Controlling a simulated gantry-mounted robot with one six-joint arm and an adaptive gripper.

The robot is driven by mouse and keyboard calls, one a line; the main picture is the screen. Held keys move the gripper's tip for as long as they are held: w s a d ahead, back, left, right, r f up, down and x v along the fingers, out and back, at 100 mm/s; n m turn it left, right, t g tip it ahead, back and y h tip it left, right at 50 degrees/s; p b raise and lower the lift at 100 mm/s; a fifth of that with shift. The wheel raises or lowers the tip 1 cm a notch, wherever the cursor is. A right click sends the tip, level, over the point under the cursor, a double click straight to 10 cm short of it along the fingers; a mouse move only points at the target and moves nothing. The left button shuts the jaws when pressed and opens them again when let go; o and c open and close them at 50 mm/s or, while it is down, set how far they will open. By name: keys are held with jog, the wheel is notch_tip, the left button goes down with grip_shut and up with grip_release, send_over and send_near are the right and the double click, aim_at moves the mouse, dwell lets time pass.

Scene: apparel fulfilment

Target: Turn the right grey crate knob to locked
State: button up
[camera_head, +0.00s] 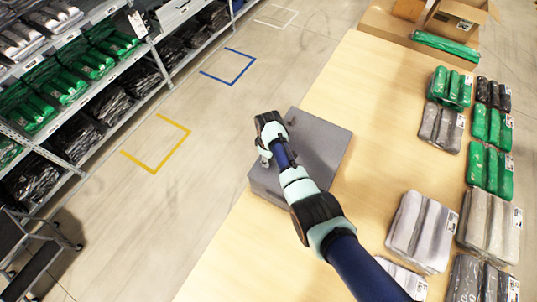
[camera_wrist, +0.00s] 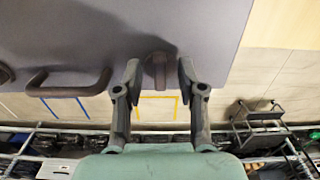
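The grey crate (camera_head: 328,145) stands on the wooden table's left edge in the head view. In the wrist view, its grey face (camera_wrist: 100,35) carries the right knob (camera_wrist: 157,72), near the crate's right side. The knob's grip looks about upright in that view. My gripper (camera_wrist: 158,75) is open, with one finger on each side of this knob and a visible gap to each. In the head view my gripper (camera_head: 264,158) is at the crate's left side, mostly covered by my wrist, and the knob is hidden there.
A crate handle (camera_wrist: 68,88) sits left of the knob, and another knob (camera_wrist: 5,73) shows at the left edge. The wooden table (camera_head: 385,105) has bare space right of the crate, then several packed garments (camera_head: 425,230). Stocked shelves (camera_head: 85,85) stand across the aisle floor.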

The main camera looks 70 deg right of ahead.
notch_tip(320, 180, up, 12)
dwell(0.3)
jog(key=shift+f, duration=0.15)
jog(key=w+a+r+t+h+p, duration=0.1)
jog(key=w+a+r+t+p, duration=0.15)
jog(key=w+a+r, duration=0.5)
jog(key=w+a+r+t+h+p, duration=0.25)
jog(key=w+a, duration=0.25)
jog(key=a, duration=0.5)
jog(key=s+a+r+t+y+p, duration=0.1)
jog(key=a+r+t, duration=0.3)
jog(key=a+r, duration=0.5)
jog(key=s+a+r+n+t+y+p, duration=0.1)
jog(key=s+a+r+t+y+p, duration=0.1)
jog(key=a+r, duration=0.8)
jog(key=s+a+t, duration=0.1)
jog(key=a, duration=0.4)
jog(key=shift+t, duration=0.4)
jog(key=shift+d+y, duration=0.1)
jog(key=shift+y, duration=0.15)
